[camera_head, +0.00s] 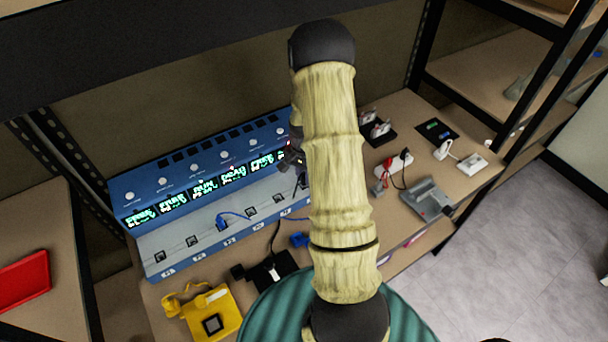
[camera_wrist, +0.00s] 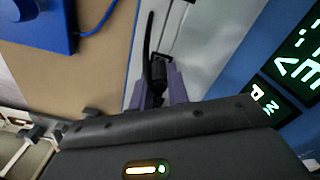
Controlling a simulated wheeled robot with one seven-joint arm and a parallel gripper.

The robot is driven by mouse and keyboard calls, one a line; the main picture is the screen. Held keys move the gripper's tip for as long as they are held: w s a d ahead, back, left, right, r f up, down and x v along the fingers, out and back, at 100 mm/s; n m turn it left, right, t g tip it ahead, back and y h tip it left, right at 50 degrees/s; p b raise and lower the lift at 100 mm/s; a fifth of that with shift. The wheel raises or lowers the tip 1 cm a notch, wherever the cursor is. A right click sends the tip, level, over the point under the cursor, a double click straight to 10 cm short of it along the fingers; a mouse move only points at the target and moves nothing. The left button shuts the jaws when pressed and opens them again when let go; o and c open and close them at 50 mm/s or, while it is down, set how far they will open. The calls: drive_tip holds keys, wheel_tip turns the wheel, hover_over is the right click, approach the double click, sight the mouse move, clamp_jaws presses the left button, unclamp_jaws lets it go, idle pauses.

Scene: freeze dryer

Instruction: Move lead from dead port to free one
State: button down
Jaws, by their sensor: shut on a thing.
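The blue instrument panel (camera_head: 150,182) has a row of lit displays above a pale sloped strip of square ports. The display text is hard to read; the fourth from the left looks like DEAD. A blue lead (camera_head: 222,222) sits in the port marked P3. The ports P1 (camera_head: 160,257), P2 (camera_head: 191,241), P4 (camera_head: 251,212) and P5 (camera_head: 279,198) look empty. My gripper (camera_head: 297,170) is at the panel's right end, partly behind my arm. In the wrist view its purple fingers (camera_wrist: 157,88) are shut on a black plug (camera_wrist: 158,70) with a black cable. I cannot tell whether the plug is seated.
A yellow device (camera_head: 213,314) and a black box (camera_head: 272,270) stand in front of the panel, with a small blue box (camera_head: 299,240) beside them. My arm hides the panel's right end.

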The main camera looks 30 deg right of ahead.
drive_tip(key=shift+f+b, duration=0.3)
drive_tip(key=shift+f, duration=0.2)
drive_tip(key=c, duration=1.3)
unclamp_jaws()
wheel_tip(320, 180, up, 18)
drive_tip(key=shift+f+b, duration=0.25)
drive_tip(key=shift+b, duration=0.4)
